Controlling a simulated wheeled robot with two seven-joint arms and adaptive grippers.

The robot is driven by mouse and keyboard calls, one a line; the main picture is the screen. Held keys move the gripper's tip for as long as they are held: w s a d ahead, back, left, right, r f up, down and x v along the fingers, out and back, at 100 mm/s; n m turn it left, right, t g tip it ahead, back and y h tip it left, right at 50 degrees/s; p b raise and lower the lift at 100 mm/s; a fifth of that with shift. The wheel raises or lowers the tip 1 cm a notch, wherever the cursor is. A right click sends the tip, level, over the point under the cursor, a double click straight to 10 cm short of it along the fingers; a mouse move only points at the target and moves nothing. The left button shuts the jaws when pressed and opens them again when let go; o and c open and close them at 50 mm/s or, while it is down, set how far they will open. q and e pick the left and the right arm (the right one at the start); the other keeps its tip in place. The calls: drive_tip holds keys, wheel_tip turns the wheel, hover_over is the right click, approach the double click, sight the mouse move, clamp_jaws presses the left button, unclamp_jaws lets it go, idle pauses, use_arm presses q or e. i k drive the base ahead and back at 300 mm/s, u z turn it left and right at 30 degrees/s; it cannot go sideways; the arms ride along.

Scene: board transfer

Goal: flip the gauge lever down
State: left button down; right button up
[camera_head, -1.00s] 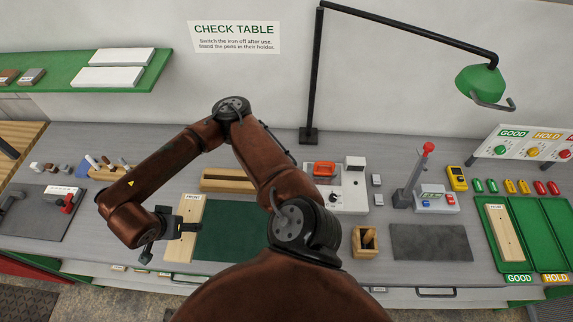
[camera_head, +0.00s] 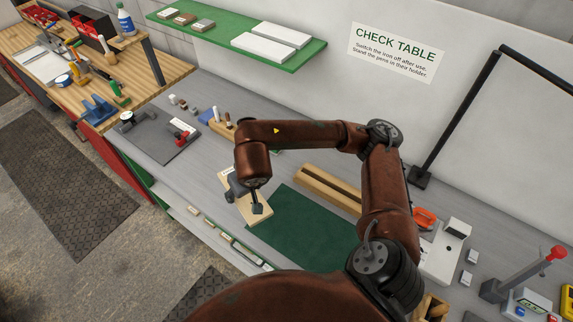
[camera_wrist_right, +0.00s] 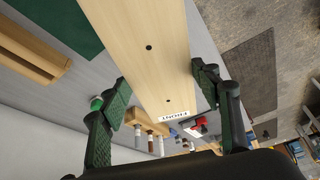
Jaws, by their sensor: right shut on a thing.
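The pale wooden board (camera_head: 258,209) with a small label is by the left end of the green mat (camera_head: 300,230). My right gripper (camera_head: 238,188) is shut on this board. In the right wrist view the two dark fingers of the right gripper (camera_wrist_right: 165,97) sit at either side of the board (camera_wrist_right: 145,50). A gauge-like device (camera_head: 525,303) with a small display stands at the lower right. Its grey lever (camera_head: 515,280) slants up to a red knob (camera_head: 556,253). My left gripper is not in view.
A dark plate (camera_head: 155,145) with a small red-handled fixture (camera_head: 182,138) lies left of the board. A slotted wooden block (camera_head: 328,190) is behind the mat. A green shelf (camera_head: 225,38) hangs on the wall. My right arm crosses the table.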

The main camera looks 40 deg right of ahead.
sight(559, 252)
drive_tip(key=k, duration=1.15)
drive_tip(key=z, duration=2)
